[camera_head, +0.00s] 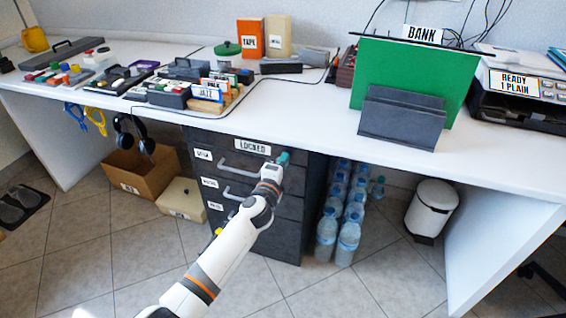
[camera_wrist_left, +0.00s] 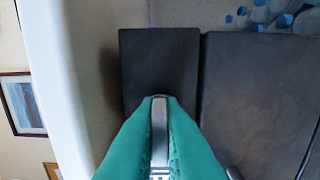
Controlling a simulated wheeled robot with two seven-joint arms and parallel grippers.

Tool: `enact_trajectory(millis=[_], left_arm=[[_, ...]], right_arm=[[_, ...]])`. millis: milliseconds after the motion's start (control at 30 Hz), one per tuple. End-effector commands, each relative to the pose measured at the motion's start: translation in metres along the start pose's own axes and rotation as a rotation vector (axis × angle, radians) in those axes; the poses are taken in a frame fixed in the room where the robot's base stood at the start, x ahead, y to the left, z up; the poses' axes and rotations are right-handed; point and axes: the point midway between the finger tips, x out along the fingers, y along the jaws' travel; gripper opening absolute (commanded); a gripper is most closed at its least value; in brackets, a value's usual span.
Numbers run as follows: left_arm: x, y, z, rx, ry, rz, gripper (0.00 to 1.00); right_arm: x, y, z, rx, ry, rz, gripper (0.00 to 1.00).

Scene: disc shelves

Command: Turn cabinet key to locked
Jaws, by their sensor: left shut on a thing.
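The dark grey drawer cabinet (camera_head: 262,232) stands under the white desk. A label reading "LOCKED" (camera_head: 252,146) is on its top front. My left gripper (camera_head: 283,158) is at the cabinet's upper right corner, just right of the label. The key's lower part and the lock are mostly hidden by the fingers, so I cannot tell the exact key angle. The key is hidden in the head view. My right gripper is out of view.
The desk edge (camera_head: 330,140) runs just above the gripper. Drawer handles (camera_head: 236,166) stick out on the cabinet front. Water bottles (camera_head: 348,236) stand right of the cabinet, and a cardboard box (camera_head: 140,172) stands left. A green board (camera_head: 425,72) and grey holder (camera_head: 400,118) are on the desk.

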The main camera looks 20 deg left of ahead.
Motion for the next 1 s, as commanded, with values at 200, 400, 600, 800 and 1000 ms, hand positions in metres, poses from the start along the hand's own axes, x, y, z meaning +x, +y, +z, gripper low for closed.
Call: enact_trajectory(millis=[200, 400, 600, 800, 1000], left_arm=[[0.000, -0.001, 0.001, 0.003, -0.002, -0.001, 0.00], [0.000, -0.001, 0.001, 0.002, -0.001, -0.001, 0.29], [0.000, 0.000, 0.000, 0.000, -0.001, -0.001, 0.29], [-0.016, 0.000, 0.000, 0.000, -0.001, -0.002, 0.29], [-0.057, 0.000, 0.001, -0.001, -0.001, -0.004, 0.29]], right_arm=[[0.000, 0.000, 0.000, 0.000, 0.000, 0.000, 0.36], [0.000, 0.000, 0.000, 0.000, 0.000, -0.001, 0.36], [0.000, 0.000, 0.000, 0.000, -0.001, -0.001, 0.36], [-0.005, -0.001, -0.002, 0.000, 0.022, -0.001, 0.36], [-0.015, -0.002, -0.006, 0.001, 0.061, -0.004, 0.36]])
